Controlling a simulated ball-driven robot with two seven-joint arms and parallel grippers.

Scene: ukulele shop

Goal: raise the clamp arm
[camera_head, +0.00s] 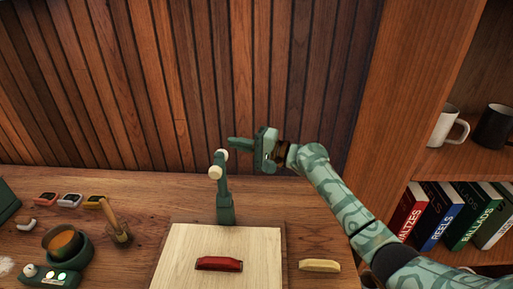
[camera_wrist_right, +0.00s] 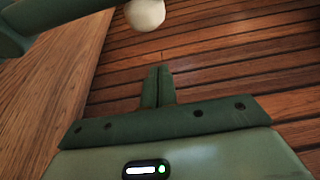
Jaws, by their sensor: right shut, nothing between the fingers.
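The green clamp (camera_head: 225,205) stands at the back edge of a pale wooden board (camera_head: 185,245). Its green bar stands nearly upright, with cream knobs (camera_head: 215,172) near its top; which part is the arm is hard to tell. My right gripper (camera_head: 231,144) is shut and empty, just above and right of the top knob, pointing left. In the right wrist view its closed fingers (camera_wrist_right: 158,78) show in front of the plank wall, with a cream knob (camera_wrist_right: 145,14) and a green bar (camera_wrist_right: 45,10) beyond them, apart from the fingertips. My left gripper is out of view.
A red block-like piece (camera_head: 219,264) lies on the board, a yellow one (camera_head: 320,266) right of it. A glue pot (camera_head: 65,245) and brush (camera_head: 118,230) stand left. The shelf (camera_head: 470,165) with books and mugs is at right. The wall is close behind the clamp.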

